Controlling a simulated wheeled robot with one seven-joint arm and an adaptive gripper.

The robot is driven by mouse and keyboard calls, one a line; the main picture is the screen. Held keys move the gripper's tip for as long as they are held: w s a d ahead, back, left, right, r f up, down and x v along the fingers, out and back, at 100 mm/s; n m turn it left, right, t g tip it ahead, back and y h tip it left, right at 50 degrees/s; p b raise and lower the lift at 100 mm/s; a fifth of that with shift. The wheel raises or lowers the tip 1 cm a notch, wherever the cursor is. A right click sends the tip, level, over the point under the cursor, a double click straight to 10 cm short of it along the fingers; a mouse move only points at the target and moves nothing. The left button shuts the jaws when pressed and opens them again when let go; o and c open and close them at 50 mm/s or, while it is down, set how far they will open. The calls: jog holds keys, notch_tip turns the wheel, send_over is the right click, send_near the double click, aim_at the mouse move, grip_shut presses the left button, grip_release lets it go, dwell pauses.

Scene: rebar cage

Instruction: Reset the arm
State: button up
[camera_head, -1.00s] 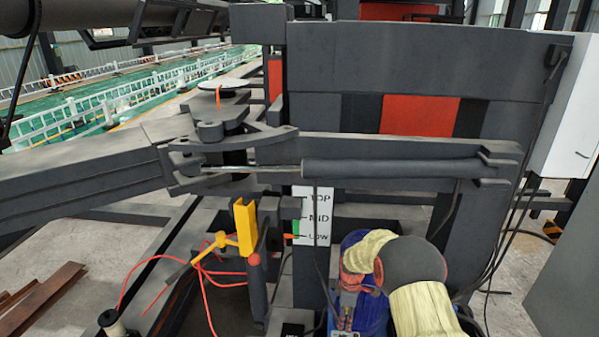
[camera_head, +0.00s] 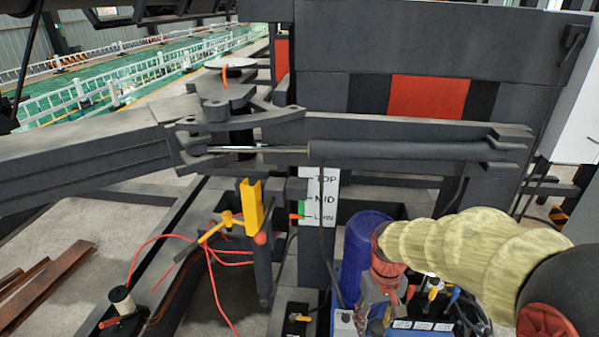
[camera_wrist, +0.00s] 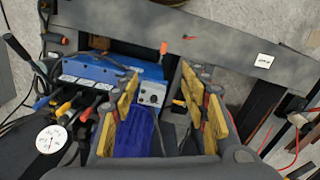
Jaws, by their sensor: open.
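My gripper (camera_wrist: 163,105) is open and empty in the wrist view, its yellow-padded fingers apart on both sides. Between and beyond the fingers are a blue cloth-like or plastic surface and a blue box (camera_wrist: 92,72). In the head view my arm, in a yellowish sleeve, reaches in from the lower right. My gripper (camera_head: 372,318) points down near the bottom of that view, and its fingertips are hard to make out there. I see no object held.
A board marked TOP, MID and LOW (camera_head: 318,205) stands on a dark post. A yellow bracket (camera_head: 252,205) with red cables is left of it. A blue cylinder (camera_head: 357,255) stands close behind my gripper. A spool (camera_head: 122,300) and a gauge (camera_wrist: 51,139) also show.

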jog(key=s+r+m+t, duration=0.2)
jog(key=s+r+t, duration=0.4)
jog(key=s+r, duration=0.9)
jog(key=shift+s+d+r, duration=0.25)
jog(key=shift+r, duration=0.95)
